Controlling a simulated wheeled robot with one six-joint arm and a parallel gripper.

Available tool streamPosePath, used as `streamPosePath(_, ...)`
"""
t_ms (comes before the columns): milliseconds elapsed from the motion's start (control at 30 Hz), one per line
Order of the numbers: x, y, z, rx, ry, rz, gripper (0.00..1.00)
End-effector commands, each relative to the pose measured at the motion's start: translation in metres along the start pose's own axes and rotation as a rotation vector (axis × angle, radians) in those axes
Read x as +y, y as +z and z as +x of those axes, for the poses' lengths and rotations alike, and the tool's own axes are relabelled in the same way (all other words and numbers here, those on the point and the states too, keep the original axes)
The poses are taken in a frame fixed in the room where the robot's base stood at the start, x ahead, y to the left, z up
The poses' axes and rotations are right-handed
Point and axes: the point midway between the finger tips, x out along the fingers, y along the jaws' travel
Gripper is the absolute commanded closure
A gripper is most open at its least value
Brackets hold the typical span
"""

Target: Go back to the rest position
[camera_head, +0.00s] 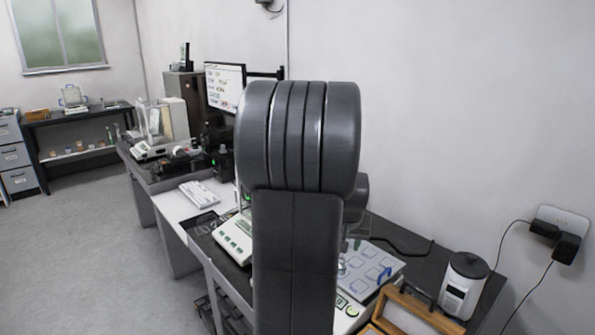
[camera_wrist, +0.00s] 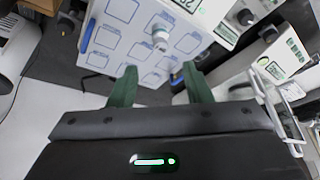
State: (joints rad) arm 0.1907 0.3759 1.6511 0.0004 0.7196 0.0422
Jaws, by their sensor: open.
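My gripper (camera_wrist: 157,86) shows in the wrist view with its two green fingers spread apart and nothing between them. It hangs above the table, near a pale mat (camera_wrist: 112,42) printed with blue-outlined squares. A small metal weight (camera_wrist: 160,38) stands on the mat, beyond the fingertips and apart from them. In the head view my raised arm fills the middle and hides my gripper and part of the table.
The mat (camera_head: 378,262) shows right of my arm, with a blue item (camera_head: 378,276) on it. A white-and-black container (camera_head: 463,285) and a wooden tray (camera_head: 415,312) stand at the right. A balance (camera_head: 234,236), keyboard (camera_head: 199,194) and monitor (camera_head: 224,88) are left. The floor (camera_head: 95,240) at left is clear.

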Motion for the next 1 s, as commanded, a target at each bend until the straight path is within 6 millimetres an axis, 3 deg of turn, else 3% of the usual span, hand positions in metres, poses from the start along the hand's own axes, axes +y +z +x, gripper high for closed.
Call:
streamPosePath(567, 0.0, 0.001, 0.094, -0.003, 0.0, 0.0, 0.55)
streamPosePath(733, 0.0, -0.01, 0.07, 0.005, 0.0, 0.0, 0.55)
streamPosePath(1000, -0.001, -0.013, 0.059, 0.001, 0.0, 0.0, 0.55)
